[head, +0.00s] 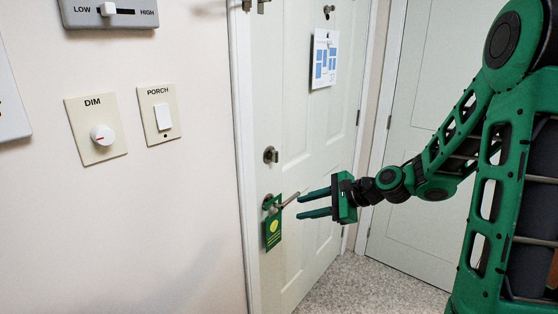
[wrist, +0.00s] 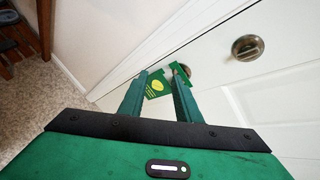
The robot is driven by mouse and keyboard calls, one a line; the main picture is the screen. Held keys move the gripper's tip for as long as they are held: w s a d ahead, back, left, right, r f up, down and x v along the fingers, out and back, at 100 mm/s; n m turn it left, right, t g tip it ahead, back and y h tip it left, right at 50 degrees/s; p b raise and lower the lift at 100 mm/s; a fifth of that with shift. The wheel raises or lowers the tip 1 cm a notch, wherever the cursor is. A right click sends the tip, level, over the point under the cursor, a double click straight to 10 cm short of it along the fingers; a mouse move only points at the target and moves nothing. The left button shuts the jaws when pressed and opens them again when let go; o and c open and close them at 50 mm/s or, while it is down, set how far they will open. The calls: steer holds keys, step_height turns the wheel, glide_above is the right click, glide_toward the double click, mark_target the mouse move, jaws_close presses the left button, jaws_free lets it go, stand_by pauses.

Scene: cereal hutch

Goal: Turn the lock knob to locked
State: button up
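The lock knob (head: 270,155) is a small dark metal thumb-turn on a round plate, on the pale door (head: 290,120) above the lever handle (head: 285,203). In the wrist view the lock knob (wrist: 247,48) is right of the fingers, with nothing touching it. I cannot tell its exact setting. My gripper (head: 299,206) is open, its two green fingers apart, near the lever handle and lower than the lock knob. In the wrist view the gripper's fingertips (wrist: 158,74) overlap the green door tag (wrist: 157,87) and partly hide the handle. I cannot tell whether they touch.
The green tag (head: 272,232) hangs from the lever handle. A calendar-like sheet (head: 324,58) hangs higher on the door. A DIM dial (head: 102,135), a PORCH switch (head: 163,116) and a LOW–HIGH slider (head: 109,10) are on the left wall. The speckled floor (head: 350,285) looks clear.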

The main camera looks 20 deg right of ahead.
steer(key=w+r+m+t+y, duration=0.2)
steer(key=w+r+m+t, duration=0.1)
steer(key=w+r+m, duration=0.15)
steer(key=m+t, duration=0.3)
steer(key=m, duration=0.3)
glide_toward(278, 156)
steer(key=shift+n+y, duration=0.25)
steer(key=shift+y, duration=0.05)
steer(key=x, duration=0.9)
steer(key=shift+w+f, duration=0.15)
steer(key=shift+f, duration=0.1)
steer(key=shift+d, duration=0.1)
jaws_close()
